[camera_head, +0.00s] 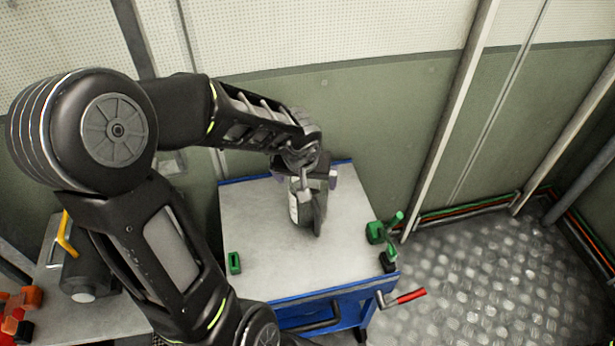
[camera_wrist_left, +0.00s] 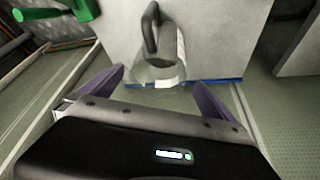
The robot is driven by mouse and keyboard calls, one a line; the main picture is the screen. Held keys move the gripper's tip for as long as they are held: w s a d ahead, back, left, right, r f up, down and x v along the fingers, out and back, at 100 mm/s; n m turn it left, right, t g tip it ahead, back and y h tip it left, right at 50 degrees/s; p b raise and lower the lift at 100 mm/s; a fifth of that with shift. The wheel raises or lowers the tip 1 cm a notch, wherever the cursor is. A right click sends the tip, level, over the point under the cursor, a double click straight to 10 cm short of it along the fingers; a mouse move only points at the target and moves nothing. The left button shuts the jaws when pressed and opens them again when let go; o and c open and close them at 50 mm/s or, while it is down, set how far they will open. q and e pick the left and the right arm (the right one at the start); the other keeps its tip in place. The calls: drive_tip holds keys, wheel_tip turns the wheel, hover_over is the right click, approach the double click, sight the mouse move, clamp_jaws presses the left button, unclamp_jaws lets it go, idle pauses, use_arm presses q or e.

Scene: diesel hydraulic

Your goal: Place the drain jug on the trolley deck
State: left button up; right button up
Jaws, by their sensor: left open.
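The drain jug (camera_head: 317,212) is a grey, see-through vessel with a pale label. It appears to stand on the grey trolley deck (camera_head: 262,215), towards the back middle. In the left wrist view the jug (camera_wrist_left: 158,70) shows its dark looped handle and clear body, with the deck (camera_wrist_left: 208,35) around it. My left gripper (camera_head: 307,180) is just above and behind the jug and partly hides its top. In the left wrist view its purple fingers (camera_wrist_left: 160,85) are spread apart, with the jug beyond and between them and nothing gripped. My right gripper is not in view.
A small green block (camera_head: 234,263) lies at front left. A side bench (camera_head: 110,318) holds a dark canister (camera_head: 85,272). Walls close in behind; patterned floor (camera_head: 480,285) is clear.

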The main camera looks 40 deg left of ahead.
use_arm(q)
drive_tip(key=p+v, duration=0.1)
drive_tip(key=v, duration=0.3)
drive_tip(key=shift+d+r, duration=0.1)
idle(1.6)
